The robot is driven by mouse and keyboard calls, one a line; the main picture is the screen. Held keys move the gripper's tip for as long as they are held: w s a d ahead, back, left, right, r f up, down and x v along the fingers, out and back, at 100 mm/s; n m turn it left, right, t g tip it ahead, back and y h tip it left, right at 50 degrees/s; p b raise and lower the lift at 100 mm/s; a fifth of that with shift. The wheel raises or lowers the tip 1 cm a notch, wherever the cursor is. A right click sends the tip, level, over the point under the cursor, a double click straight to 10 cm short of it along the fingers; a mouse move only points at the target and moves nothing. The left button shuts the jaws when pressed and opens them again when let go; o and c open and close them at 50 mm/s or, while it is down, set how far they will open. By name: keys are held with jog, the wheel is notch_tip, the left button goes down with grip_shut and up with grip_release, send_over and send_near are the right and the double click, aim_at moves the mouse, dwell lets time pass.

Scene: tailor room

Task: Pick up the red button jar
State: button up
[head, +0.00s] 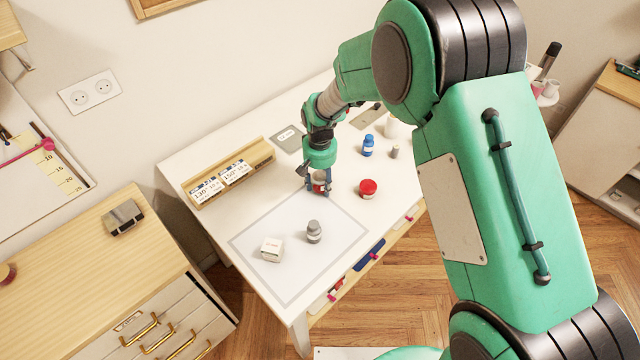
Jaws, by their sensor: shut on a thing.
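My gripper (319,187) points down over the white table and is shut on a small jar (320,178). The jar is mostly hidden between the fingers; pale and reddish parts of it show. I cannot tell whether it is clear of the tabletop. A red round container (368,188) with a red top and pale label stands apart, to the right of my gripper. A grey-topped jar (314,232) and a small white box (271,249) stand on the pale outlined mat (330,213) in front.
A blue bottle (367,147) and a small grey item (394,152) stand behind the red container. A wooden card holder (230,173) lies along the table's left side. White table (208,147) has free room near its left edge. A wooden drawer cabinet (70,265) stands left.

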aim_at(320, 175)
notch_tip(320, 175, up, 10)
jog(key=shift+f+p, duration=0.1)
jog(key=shift+p, duration=0.8)
jog(key=shift+r, duration=0.2)
